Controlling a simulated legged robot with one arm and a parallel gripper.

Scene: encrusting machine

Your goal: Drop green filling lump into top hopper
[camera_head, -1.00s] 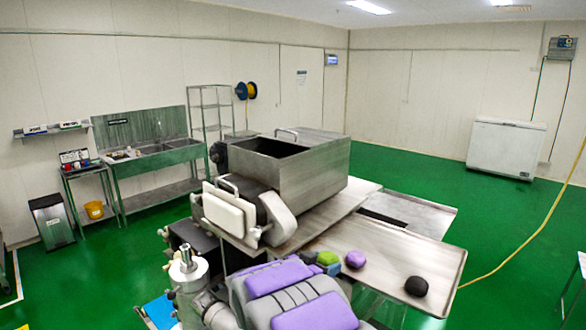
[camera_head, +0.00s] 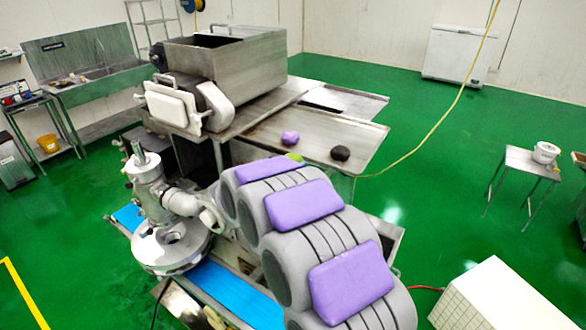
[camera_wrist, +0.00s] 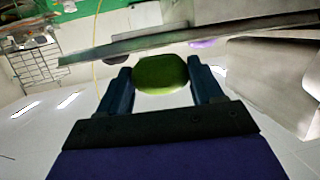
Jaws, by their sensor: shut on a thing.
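My gripper (camera_wrist: 161,82) is shut on the green lump (camera_wrist: 160,74), which sits between its two blue fingers in the wrist view. In the head view only a bit of the green lump (camera_head: 294,157) shows behind my grey and purple arm, and the fingers are hidden. The top hopper (camera_head: 222,55) is the open steel box on the machine at the upper left of my arm. The lump is in front of the machine's steel tray and apart from the hopper in the picture.
A purple lump (camera_head: 290,138) and a black lump (camera_head: 340,153) rest on the steel tray (camera_head: 300,160). A blue conveyor belt (camera_head: 232,292) runs below my arm. A small table (camera_head: 525,163) with a white pot stands at right. Green floor lies open between.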

